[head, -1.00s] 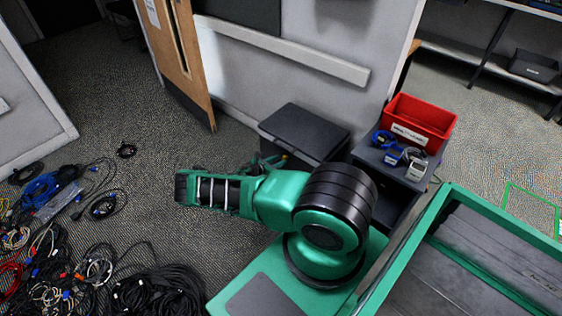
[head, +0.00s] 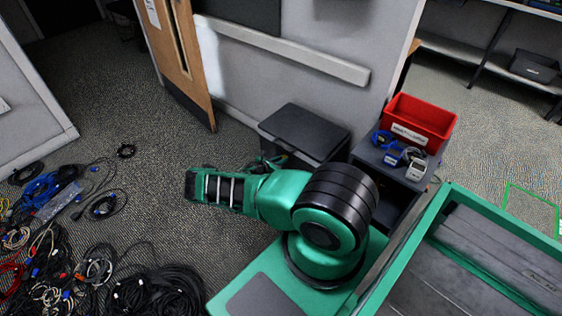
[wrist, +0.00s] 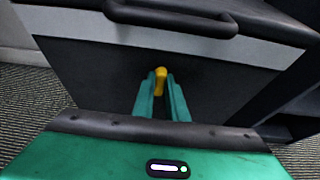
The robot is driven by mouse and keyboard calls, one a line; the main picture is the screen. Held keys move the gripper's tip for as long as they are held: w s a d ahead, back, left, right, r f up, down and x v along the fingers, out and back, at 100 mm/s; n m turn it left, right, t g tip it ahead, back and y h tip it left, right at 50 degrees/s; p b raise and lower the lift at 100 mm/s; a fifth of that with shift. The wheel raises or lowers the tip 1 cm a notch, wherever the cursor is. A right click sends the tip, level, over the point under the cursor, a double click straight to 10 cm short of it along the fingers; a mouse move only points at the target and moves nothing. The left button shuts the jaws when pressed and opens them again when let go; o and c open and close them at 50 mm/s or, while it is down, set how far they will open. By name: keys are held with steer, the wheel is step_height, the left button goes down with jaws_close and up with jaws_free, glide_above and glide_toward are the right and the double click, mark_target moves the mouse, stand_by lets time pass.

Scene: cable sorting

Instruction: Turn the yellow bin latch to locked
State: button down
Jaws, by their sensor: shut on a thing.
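The yellow latch (wrist: 160,74) is on the dark front face of the bin (wrist: 95,72) in the wrist view. It stands close to upright in that picture, with a slight tilt. My gripper (wrist: 161,82) has its two green fingers shut on the latch, one on each side. The fingers hide part of the latch's sides. In the head view the dark, lidded bin (head: 305,128) stands against the wall, and my gripper (head: 272,164) is at its front left. The latch cannot be made out there.
A black handle (wrist: 172,17) juts out above the latch. A dark cabinet (head: 388,172) stands right of the bin, with a red crate (head: 418,122) and blue and grey cables on top. Cable piles (head: 60,240) cover the floor at left.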

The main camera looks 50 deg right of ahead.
steer(key=shift+s+d+f+m+t+h, duration=0.1)
steer(key=shift+s+m+t+h, duration=0.1)
steer(key=shift+m+t, duration=0.95)
steer(key=shift+s+a+f+m+t+h, duration=0.15)
steer(key=shift+m+t, duration=0.45)
steer(key=shift+m, duration=1.1)
steer(key=shift+s+d+f+m+t+h, duration=0.2)
steer(key=shift+m+t, duration=0.65)
steer(key=shift+m, duration=0.6)
steer(key=shift+m+t, duration=0.3)
steer(key=shift+m, duration=0.2)
steer(key=c, duration=1.8)
jaws_free()
steer(key=shift+o, duration=0.2)
